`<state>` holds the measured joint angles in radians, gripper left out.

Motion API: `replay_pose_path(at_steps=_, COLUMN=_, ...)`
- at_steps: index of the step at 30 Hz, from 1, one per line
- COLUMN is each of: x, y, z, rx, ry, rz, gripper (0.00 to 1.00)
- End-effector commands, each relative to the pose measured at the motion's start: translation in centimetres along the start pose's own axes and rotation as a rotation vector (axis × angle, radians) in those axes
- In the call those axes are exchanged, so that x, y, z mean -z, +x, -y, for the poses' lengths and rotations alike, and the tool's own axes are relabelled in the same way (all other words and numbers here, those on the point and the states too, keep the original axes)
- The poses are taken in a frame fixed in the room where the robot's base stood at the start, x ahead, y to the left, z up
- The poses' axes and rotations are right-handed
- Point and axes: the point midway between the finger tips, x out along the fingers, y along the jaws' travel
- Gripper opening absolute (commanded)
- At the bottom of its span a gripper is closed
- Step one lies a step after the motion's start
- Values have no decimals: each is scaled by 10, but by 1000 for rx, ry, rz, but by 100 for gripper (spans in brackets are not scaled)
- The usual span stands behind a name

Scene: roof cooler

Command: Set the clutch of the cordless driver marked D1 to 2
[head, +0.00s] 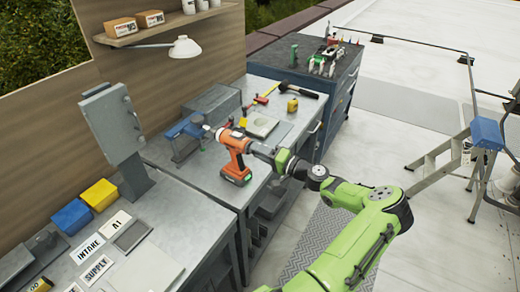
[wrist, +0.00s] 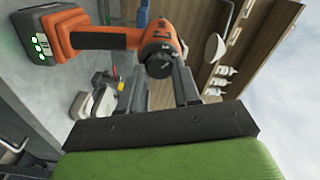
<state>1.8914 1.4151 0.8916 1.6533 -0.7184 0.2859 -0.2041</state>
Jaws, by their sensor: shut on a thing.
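An orange and black cordless driver (head: 235,142) is at the front part of the middle workbench, its handle down and its battery (head: 236,176) lowest. I cannot tell whether the battery rests on the bench top. My gripper (head: 264,152) reaches it from the right and is shut on it. In the wrist view the driver's orange handle (wrist: 105,37) runs left to the battery with green lights, and a round dark end faces the camera by the fingers (wrist: 163,88). The clutch numbers and the D1 mark are not readable.
A blue tool (head: 184,128) stands just left of the driver. A grey box, a hammer (head: 297,90) and a yellow tape measure (head: 292,105) lie behind. A grey post-mounted box (head: 112,122) and blue and yellow bins are left. A stepladder (head: 440,158) stands right.

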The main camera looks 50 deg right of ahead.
Motion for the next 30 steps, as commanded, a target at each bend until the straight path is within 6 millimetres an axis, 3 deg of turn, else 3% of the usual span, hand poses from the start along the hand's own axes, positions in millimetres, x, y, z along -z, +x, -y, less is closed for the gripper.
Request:
replay_pose_path(at_steps=9, x=0, y=0, z=0, rx=-2, ry=128, rz=0, gripper=2)
replay_pose_path(at_steps=25, x=0, y=0, z=-1, rx=-1, ry=153, rz=-1, gripper=2)
replay_pose_path(at_steps=26, x=0, y=0, z=-1, rx=-1, ry=153, rz=-1, gripper=35)
replay_pose_path(at_steps=30, x=0, y=0, z=-1, rx=-1, ry=153, rz=-1, gripper=56)
